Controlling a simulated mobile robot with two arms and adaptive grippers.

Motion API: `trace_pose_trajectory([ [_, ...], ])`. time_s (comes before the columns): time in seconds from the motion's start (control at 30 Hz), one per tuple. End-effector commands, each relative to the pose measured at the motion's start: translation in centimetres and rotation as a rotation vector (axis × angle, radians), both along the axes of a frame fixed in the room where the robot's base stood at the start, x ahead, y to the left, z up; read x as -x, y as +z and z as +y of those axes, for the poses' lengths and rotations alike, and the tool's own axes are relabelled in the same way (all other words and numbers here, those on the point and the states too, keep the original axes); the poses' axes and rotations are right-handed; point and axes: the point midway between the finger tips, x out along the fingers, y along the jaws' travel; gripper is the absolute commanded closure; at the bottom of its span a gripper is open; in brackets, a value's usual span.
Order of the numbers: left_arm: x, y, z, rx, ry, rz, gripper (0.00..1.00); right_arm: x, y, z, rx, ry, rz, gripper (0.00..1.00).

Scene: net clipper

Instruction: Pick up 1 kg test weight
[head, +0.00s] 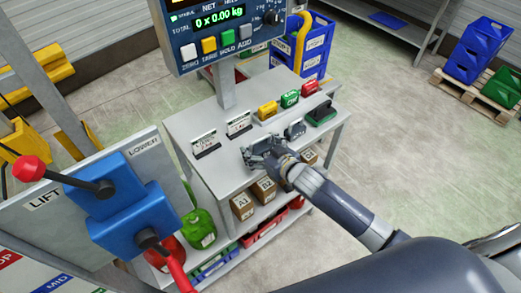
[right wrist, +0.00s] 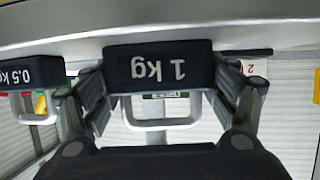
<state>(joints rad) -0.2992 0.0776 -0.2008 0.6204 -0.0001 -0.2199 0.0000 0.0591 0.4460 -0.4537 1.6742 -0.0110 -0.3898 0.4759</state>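The 1 kg test weight (right wrist: 158,68) is a black block with white lettering and a pale metal handle. It appears upside down in the right wrist view, against the table top. In the head view the gripper mostly hides it. My right gripper (head: 262,150) is low over the front of the table. In the right wrist view the gripper (right wrist: 158,100) has its fingers spread, one on each side of the weight. Whether the pads touch it is unclear. My left gripper is not in view.
A 0.5 kg weight (right wrist: 28,74) stands close beside the 1 kg weight. The grey table (head: 190,118) also bears two cards (head: 238,125), yellow, green and red items (head: 290,99) and a dark green-topped device (head: 321,114). A scale display (head: 222,25) rises behind. Blue lever boxes (head: 128,205) stand at left.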

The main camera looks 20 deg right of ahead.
Motion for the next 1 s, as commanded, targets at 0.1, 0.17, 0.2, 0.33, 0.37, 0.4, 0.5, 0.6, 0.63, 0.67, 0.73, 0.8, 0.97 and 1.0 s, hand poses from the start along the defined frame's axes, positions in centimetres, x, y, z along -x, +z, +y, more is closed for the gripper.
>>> trace_pose_trajectory([
  [0.1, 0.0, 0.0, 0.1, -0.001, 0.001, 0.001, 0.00, 0.0, 0.0, 0.0, 0.000, 0.000, 0.000, 0.61],
  [0.17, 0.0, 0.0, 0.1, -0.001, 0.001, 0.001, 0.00, 0.0, 0.0, 0.0, 0.000, 0.000, 0.001, 0.74],
  [0.2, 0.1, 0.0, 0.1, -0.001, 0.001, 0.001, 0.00, 0.0, 0.0, 0.0, 0.000, 0.000, 0.001, 0.83],
  [0.33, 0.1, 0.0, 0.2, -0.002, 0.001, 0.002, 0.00, -0.2, 0.5, 0.0, -0.002, 0.001, -0.010, 0.86],
  [0.37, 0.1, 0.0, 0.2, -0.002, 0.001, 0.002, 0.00, -0.2, 0.5, 0.0, -0.002, 0.001, -0.010, 0.86],
  [0.4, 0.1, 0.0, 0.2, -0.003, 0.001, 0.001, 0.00, -0.2, 0.4, 0.0, -0.002, 0.001, -0.009, 0.86],
  [0.5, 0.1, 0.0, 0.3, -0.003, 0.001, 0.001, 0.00, -0.2, 0.5, 0.0, -0.002, 0.001, -0.009, 0.86],
  [0.6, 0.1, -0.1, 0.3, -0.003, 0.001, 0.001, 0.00, -0.2, 0.8, 0.0, -0.003, 0.001, -0.011, 0.86],
  [0.63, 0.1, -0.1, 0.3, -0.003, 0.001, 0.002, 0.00, -0.2, 0.9, 0.0, -0.003, 0.001, -0.011, 0.86],
  [0.67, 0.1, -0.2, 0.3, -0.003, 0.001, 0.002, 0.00, -0.2, 1.1, 0.0, -0.003, 0.001, -0.011, 0.86],
  [0.73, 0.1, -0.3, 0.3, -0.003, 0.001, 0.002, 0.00, -0.2, 1.5, 0.0, -0.002, 0.002, -0.012, 0.86],
  [0.8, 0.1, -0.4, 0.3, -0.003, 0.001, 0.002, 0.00, -0.2, 2.0, 0.0, -0.002, 0.002, -0.012, 0.86],
  [0.97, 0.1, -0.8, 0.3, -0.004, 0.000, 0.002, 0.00, -0.2, 3.3, 0.0, -0.002, 0.002, -0.014, 0.86],
  [1.0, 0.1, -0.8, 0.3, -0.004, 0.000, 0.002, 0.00, -0.2, 3.7, 0.0, -0.002, 0.002, -0.014, 0.86],
])
